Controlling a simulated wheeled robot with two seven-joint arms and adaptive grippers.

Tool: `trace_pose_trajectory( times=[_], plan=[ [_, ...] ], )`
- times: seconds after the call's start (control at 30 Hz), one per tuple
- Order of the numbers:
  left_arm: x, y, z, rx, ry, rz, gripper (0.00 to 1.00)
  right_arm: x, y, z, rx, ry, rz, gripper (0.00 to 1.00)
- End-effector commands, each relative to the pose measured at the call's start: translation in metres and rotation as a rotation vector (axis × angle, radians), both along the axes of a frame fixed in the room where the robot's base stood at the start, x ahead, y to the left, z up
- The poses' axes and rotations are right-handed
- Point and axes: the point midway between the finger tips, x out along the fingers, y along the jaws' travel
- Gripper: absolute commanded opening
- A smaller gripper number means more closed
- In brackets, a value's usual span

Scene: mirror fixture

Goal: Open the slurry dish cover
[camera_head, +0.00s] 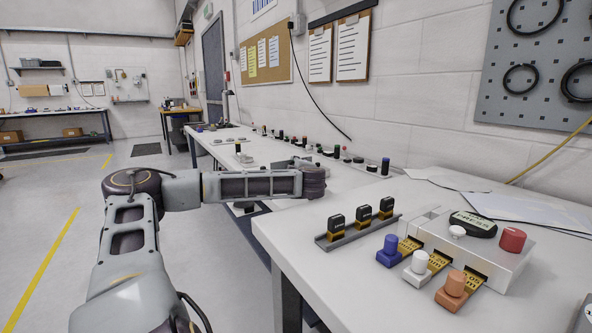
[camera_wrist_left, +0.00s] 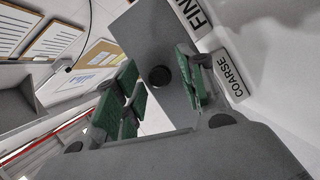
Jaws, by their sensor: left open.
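In the left wrist view a grey flat panel with a round black knob (camera_wrist_left: 160,76) lies beyond my left gripper (camera_wrist_left: 158,62); it may be the slurry dish cover (camera_wrist_left: 154,38). The green-padded fingers are open, one on each side of the knob in the picture. I see no clear contact, and the depth gap is hard to judge. Labels reading COARSE (camera_wrist_left: 229,74) and a partly cut-off FIN show at the right. In the head view my left arm stretches right over the bench and ends at its wrist (camera_head: 313,181); its fingers are hidden there. My right gripper does not show.
The near bench (camera_head: 300,252) holds a rack of black-handled pieces (camera_head: 360,225), blue (camera_head: 390,246), white (camera_head: 419,262) and orange (camera_head: 455,284) knobbed pieces, and a white box (camera_head: 490,258) with a red knob. Farther back, small items line the long bench. Open floor lies left.

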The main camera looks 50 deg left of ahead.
Motion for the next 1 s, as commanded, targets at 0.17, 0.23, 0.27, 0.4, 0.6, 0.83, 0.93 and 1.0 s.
trace_pose_trajectory(
  times=[0.17,0.23,0.27,0.4,0.6,0.83,0.93,1.0],
  plan=[
    [-0.001,-0.003,0.002,0.001,-0.001,-0.002,0.40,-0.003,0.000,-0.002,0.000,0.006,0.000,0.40],
    [-0.002,-0.006,0.002,0.002,-0.001,-0.002,0.40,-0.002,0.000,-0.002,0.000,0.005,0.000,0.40],
    [-0.003,-0.008,0.003,0.002,-0.002,-0.002,0.40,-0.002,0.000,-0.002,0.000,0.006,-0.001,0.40],
    [-0.008,-0.018,0.004,0.002,-0.002,-0.002,0.40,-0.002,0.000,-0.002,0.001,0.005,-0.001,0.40],
    [-0.019,-0.038,0.007,0.001,-0.002,-0.001,0.40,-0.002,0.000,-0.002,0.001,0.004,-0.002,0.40],
    [-0.029,-0.058,0.009,0.000,0.001,0.000,0.40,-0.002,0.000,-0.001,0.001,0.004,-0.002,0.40],
    [-0.032,-0.064,0.009,-0.001,0.000,0.000,0.40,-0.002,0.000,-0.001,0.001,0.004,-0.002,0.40],
    [-0.033,-0.065,0.009,0.000,0.000,0.002,0.40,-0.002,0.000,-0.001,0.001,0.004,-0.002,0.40]
  ],
)
